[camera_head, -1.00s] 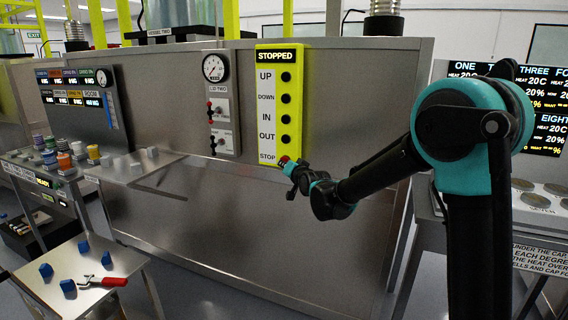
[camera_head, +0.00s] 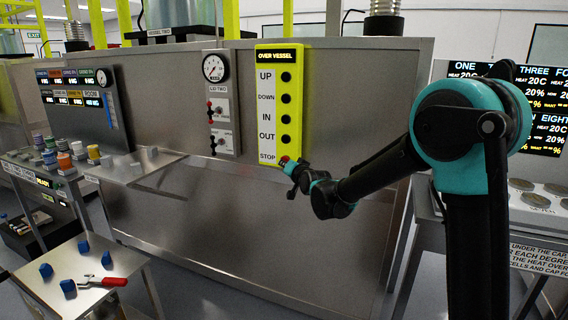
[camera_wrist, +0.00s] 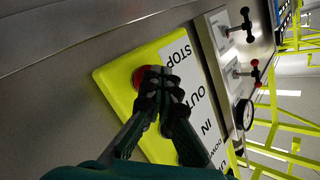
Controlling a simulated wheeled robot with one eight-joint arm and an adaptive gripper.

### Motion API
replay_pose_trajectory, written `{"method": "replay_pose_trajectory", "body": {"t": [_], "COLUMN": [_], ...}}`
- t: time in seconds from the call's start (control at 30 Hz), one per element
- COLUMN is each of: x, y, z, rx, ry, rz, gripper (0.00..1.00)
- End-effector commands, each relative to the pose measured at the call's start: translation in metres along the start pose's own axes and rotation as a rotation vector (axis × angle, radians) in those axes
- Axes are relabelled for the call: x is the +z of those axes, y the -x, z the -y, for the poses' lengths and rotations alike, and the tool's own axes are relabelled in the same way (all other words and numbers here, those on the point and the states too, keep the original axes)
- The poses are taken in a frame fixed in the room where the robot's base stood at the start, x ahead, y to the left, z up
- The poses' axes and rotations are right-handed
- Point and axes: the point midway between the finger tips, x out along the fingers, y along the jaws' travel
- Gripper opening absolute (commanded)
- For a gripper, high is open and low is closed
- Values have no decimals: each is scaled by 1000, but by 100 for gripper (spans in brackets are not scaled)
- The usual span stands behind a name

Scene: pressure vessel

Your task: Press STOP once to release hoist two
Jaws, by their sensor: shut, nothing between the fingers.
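The yellow hoist panel (camera_head: 301,90) is on the steel front of the vessel cabinet. Its display (camera_head: 277,56) reads OVER VESSEL. Black buttons marked UP, DOWN, IN and OUT run down it, with STOP at the bottom. The red STOP button (camera_head: 284,160) is partly hidden by my gripper (camera_head: 290,168), which is shut and empty with its tips at the button. In the wrist view the red STOP button (camera_wrist: 139,76) shows beside the tips of my gripper (camera_wrist: 152,75). I cannot tell whether the tips touch it or whether it is pressed in.
A gauge (camera_head: 214,68) and a lever plate (camera_head: 221,120) are left of the panel. A small table (camera_head: 95,262) with blue blocks and a red-handled tool (camera_head: 108,282) stands front left. A console with hotplates (camera_head: 535,196) stands right. Floor space is free in front.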

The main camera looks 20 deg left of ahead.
Motion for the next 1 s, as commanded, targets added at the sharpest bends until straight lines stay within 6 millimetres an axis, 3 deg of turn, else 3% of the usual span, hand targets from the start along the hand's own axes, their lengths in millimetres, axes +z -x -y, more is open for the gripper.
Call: {"method": "replay_pose_trajectory", "body": {"t": [0.73, 1.0], "x": [10, 22], "y": [13, 29], "z": [10, 22], "rx": [-1, -2], "ry": [1, 3], "rz": [1, 1], "gripper": [0, 0]}}
